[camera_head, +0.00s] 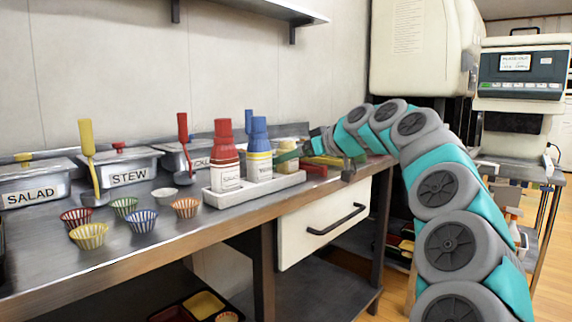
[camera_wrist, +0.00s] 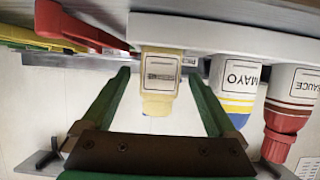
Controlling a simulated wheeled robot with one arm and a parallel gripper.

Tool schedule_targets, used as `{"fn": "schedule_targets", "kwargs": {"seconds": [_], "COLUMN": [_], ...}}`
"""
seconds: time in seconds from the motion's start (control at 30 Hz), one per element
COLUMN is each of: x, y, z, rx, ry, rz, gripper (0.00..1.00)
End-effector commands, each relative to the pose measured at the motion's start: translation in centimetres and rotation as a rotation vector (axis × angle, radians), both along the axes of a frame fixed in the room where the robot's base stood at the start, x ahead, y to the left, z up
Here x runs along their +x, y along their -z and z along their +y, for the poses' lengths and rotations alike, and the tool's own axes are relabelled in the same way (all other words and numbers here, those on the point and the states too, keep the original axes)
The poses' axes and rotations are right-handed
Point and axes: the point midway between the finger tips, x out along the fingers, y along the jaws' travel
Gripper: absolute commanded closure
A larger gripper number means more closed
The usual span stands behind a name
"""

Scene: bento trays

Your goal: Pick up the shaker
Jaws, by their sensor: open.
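The shaker (camera_wrist: 160,75) is a small pale yellow container with a framed label. In the wrist view, which is upside down, it stands upright at the end of the white tray. In the head view the shaker (camera_head: 287,146) is partly hidden behind a green finger. My gripper (camera_wrist: 158,88) is open, its two green fingers reaching along either side of the shaker, with a gap visible on both sides. In the head view my gripper (camera_head: 288,156) is at the tray's right end.
The white tray (camera_head: 250,190) also holds a mayo bottle (camera_head: 259,155) and a red sauce bottle (camera_head: 225,160), close beside the shaker. Labelled bins and several small cups (camera_head: 142,219) are at left.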

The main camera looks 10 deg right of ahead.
Motion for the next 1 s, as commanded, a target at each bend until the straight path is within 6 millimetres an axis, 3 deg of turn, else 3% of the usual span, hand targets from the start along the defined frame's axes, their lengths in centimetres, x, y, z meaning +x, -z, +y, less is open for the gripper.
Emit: {"fn": "schedule_targets", "kwargs": {"seconds": [0.4, 0.67, 1.0], "x": [3.7, 3.8, 3.8], "y": [1.7, 1.7, 1.7], "z": [2.6, 2.7, 2.7], "rx": [0.0, 0.0, 0.0], "ry": [-0.001, -0.001, -0.001], "rz": [0.002, 0.0, 0.0], "gripper": [0.06, 0.07, 0.46]}}
